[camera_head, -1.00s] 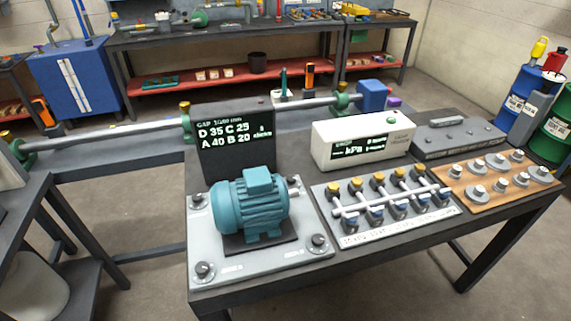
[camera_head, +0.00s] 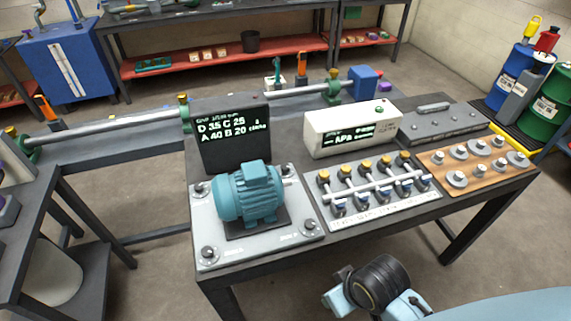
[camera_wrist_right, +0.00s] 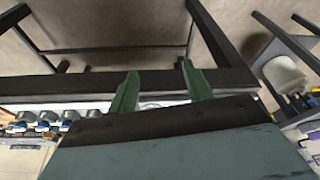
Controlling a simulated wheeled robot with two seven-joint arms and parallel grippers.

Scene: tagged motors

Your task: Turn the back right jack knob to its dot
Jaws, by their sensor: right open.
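The teal motor (camera_head: 249,193) sits on a grey base plate (camera_head: 262,247) with a dark round jack knob near each corner. The back right jack knob (camera_head: 287,171) shows just right of the motor's rear, partly hidden by it. The front right knob (camera_head: 310,225), front left knob (camera_head: 208,253) and back left knob (camera_head: 200,189) are also visible. Their dots are too small to make out. My right gripper (camera_wrist_right: 160,88) is open and empty in the right wrist view, its green fingers spread. In the head view only parts of my right arm show, in front of the table. My left gripper is not in view.
A dark display (camera_head: 233,139) with gap readings stands behind the motor. Right of the plate are a valve board (camera_head: 392,207), a white kPa meter (camera_head: 352,133), a wooden board of discs (camera_head: 478,168) and a grey block (camera_head: 442,124). The floor in front is clear.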

